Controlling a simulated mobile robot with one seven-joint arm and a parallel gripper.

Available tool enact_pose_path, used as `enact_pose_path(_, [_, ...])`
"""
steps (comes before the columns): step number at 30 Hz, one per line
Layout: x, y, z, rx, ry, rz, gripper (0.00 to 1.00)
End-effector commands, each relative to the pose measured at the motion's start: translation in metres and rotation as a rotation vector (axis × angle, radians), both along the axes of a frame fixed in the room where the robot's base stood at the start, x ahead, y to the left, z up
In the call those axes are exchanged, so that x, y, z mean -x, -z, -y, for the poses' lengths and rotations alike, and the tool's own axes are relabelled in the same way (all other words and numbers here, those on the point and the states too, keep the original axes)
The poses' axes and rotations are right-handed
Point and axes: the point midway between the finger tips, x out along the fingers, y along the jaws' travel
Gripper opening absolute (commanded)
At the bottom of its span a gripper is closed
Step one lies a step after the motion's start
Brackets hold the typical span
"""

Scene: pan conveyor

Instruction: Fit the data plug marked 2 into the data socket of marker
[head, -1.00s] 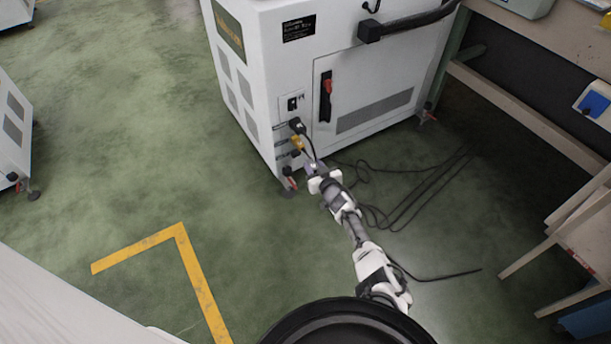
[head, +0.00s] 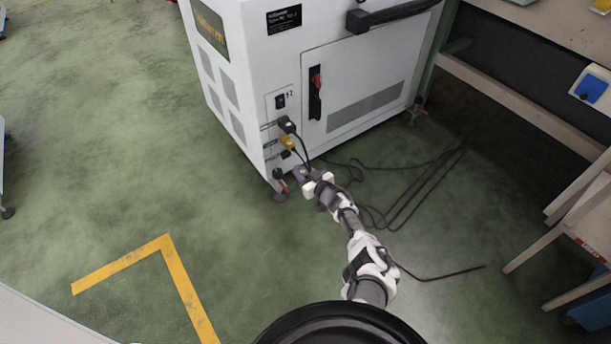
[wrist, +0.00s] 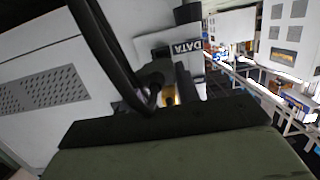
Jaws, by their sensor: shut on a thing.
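My gripper (head: 305,177) is shut on a small greyish-purple thing, seemingly the data plug (head: 301,173), low beside the machine's corner. No number on it can be read. The white machine (head: 360,60) has a connector column on its narrow front edge. A black plug (head: 287,125) is at the top, with a yellow connector (head: 288,143) below it. A dark socket (head: 286,155) lies lower, close to my gripper. A DATA label (wrist: 184,47) shows in the wrist view, above a dark fitting and a yellow part (wrist: 170,95). Whether plug and socket touch cannot be told.
Black cables (head: 400,195) lie on the floor right of my arm. A thick black cable (wrist: 105,50) crosses the wrist view.

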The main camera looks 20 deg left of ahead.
Motion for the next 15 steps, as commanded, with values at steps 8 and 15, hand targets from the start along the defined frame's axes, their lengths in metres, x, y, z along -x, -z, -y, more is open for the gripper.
enact_pose_path(8, [-0.017, 0.004, -0.022, 0.001, -0.002, 0.003, 0.06])
enact_pose_path(15, [-0.026, 0.002, -0.033, 0.000, 0.000, 0.002, 0.06])
